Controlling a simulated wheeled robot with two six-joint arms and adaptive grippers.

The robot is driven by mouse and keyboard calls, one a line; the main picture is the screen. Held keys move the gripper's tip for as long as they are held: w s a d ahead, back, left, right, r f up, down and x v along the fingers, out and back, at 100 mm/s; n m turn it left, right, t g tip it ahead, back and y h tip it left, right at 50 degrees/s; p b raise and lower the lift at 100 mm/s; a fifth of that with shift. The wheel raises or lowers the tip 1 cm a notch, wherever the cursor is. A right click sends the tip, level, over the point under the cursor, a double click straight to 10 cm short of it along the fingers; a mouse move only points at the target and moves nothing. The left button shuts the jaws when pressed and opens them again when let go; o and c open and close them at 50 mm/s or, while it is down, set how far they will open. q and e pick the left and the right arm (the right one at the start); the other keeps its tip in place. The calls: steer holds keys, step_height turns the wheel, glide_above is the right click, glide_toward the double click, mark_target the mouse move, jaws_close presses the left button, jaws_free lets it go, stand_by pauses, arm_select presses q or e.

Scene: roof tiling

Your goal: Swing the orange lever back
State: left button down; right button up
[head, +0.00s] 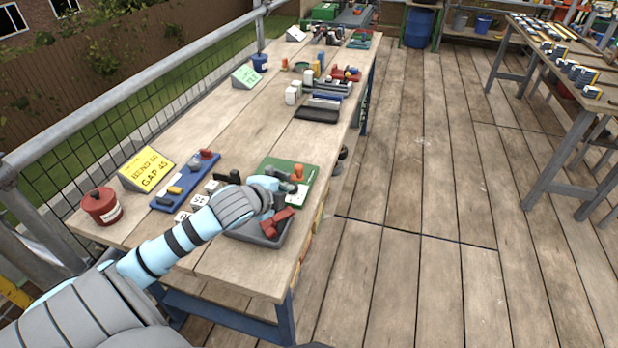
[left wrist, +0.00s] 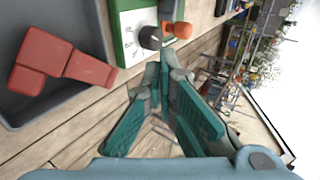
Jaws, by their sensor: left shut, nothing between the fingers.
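The orange lever (head: 298,172) stands on a green board (head: 273,168) near the front edge of the workbench. In the left wrist view its orange end (left wrist: 178,29) shows beside a dark grey round part (left wrist: 149,38), at the edge of the green board (left wrist: 125,45). My left gripper (head: 272,184) is just in front of the board and partly hides it. In the left wrist view my left gripper (left wrist: 163,72) is shut and empty, its tips below the lever. I cannot tell whether it touches the lever. My right gripper is out of view.
A grey tray (head: 245,234) with a red T-shaped part (head: 277,222) lies under my left gripper. A blue board (head: 186,182), yellow sign (head: 147,168) and red tin (head: 101,206) stand to the left. Bare bench lies beyond the green board.

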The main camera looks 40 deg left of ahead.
mark_target(297, 185)
arm_select(q)
steer(key=shift+w+a+r+m+t, duration=0.15)
steer(key=shift+w+r, duration=0.05)
steer(key=shift+r, duration=0.2)
steer(key=shift+w+a+r+m+t, duration=0.15)
steer(key=shift+r, duration=0.25)
steer(key=b+x, duration=0.2)
steer(key=x, duration=0.7)
steer(key=shift+w+a+f+b, duration=0.1)
steer(key=shift+f+b, duration=0.15)
steer(key=shift+b, duration=0.05)
steer(key=shift+w+a+f, duration=0.1)
steer(key=shift+w+f, duration=0.1)
steer(key=shift+w, duration=0.25)
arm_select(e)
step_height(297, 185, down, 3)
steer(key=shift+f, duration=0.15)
arm_select(q)
steer(key=shift+s, duration=0.1)
